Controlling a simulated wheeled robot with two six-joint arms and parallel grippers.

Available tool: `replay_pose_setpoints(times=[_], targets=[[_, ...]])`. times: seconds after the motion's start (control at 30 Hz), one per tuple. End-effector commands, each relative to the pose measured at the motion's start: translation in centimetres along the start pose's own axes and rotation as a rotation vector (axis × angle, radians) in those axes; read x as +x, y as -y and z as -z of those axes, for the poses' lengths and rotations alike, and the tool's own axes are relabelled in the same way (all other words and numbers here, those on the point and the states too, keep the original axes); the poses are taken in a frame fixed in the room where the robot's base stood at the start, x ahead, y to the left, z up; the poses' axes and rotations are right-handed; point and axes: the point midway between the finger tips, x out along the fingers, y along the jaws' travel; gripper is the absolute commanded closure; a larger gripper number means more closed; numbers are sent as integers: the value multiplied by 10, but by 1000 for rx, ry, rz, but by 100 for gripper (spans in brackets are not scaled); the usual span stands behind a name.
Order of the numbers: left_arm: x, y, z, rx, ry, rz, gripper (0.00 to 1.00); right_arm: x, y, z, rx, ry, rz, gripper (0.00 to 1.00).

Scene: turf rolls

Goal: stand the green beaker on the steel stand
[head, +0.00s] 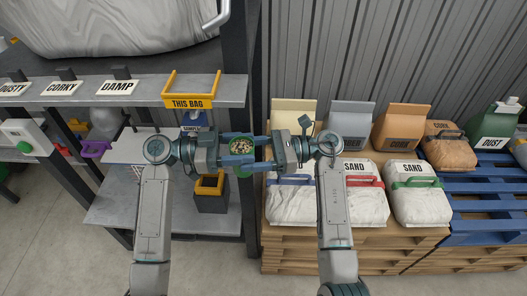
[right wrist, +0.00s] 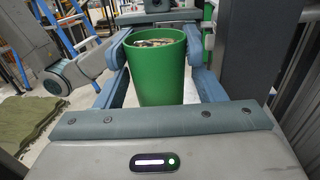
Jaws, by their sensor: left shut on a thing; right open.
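The green beaker (head: 243,171) is upright between my two grippers in the head view, its top open on brown, speckled contents. My left gripper (head: 234,150) is shut on it from the left. My right gripper (head: 252,151) comes from the right, its open fingers on either side of the beaker. In the right wrist view the beaker (right wrist: 158,72) stands between the right gripper's fingers (right wrist: 157,55). A dark block with a yellow rim (head: 211,198) stands on the lower shelf below my left gripper; I cannot tell whether it is the steel stand.
The upper shelf (head: 143,92) carries signs and a yellow THIS BAG bracket (head: 187,103). A SAMPLE label (head: 192,128) is partly hidden behind my left gripper. A dark post (head: 252,60) rises behind the grippers. Sand bags (head: 366,205) fill the pallet (head: 390,240) at right.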

Motion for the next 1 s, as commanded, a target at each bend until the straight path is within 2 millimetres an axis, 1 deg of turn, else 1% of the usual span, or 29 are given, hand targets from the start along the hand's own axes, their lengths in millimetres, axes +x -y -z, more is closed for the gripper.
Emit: replay_pose_setpoints(times=[0.27,0.3,0.47,0.5,0.53,0.57,0.63,0.67,0.9,1.0], targets=[[0,0,0,0,0,0,72,2,0,0,0,0,0,37],[0,0,0,0,0,0,72,2,0,0,0,0,0,41],[0,0,0,0,-1,-1,72,2,0,0,0,0,1,72],[0,0,0,0,-1,-1,72,2,0,0,0,0,1,73],[0,0,0,0,-1,-1,43,2,0,0,0,0,1,73],[0,0,0,0,-1,-2,37,2,0,0,0,0,2,77],[0,0,0,0,-1,-1,23,2,0,0,0,0,1,77],[0,0,0,0,-1,-1,21,2,0,0,0,0,1,77],[0,0,0,0,0,0,21,2,0,0,0,1,0,77],[-3,0,0,0,0,0,21,2,0,0,0,1,0,77]])
